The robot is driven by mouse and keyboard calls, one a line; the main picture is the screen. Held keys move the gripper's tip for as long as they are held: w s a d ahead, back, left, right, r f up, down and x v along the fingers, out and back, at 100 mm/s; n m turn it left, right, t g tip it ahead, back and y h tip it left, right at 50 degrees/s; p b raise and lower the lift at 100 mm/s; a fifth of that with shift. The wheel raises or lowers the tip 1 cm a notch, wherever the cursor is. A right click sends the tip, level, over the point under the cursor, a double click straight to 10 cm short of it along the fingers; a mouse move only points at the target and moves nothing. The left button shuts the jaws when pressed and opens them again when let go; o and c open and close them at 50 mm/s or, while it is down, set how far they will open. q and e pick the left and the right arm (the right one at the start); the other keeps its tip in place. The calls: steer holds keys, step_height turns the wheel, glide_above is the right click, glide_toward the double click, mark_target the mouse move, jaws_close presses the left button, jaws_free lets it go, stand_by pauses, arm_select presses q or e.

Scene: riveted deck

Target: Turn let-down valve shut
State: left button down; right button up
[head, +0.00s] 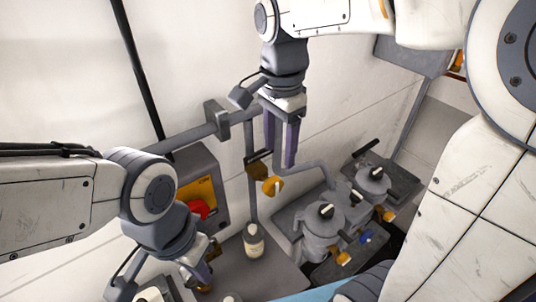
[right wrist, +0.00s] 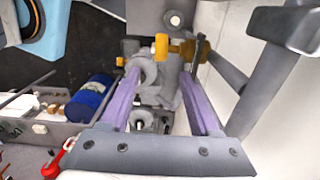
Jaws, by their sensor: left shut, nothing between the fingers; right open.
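A brass valve (head: 258,168) with a dark lever handle sits on a vertical grey pipe near the wall, and an orange knob or cap stands just below it. I take this as the let-down valve; no label is readable. In the right wrist view a brass valve body (right wrist: 182,48) with a dark lever shows beyond the fingers. My right gripper (head: 280,160) points down close above the valve, its purple fingers apart and empty; it also shows in the right wrist view (right wrist: 163,75). My left gripper (head: 205,280) is low at the left, shut and empty, partly hidden by its wrist.
A grey box with a red knob (head: 200,209) stands left of the pipe. A small bottle (head: 253,241) stands below the valve. Grey lidded vessels (head: 318,218) with orange and blue fittings lie to the right. A blue cylinder (right wrist: 90,98) lies in a tray in the right wrist view.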

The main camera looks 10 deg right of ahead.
mark_target(278, 178)
step_height(278, 178, down, 9)
steer(key=shift+s+f+p, duration=0.1)
steer(key=shift+f+p, duration=0.1)
steer(key=shift+p, duration=0.4)
steer(key=shift+c, duration=0.3)
jaws_close()
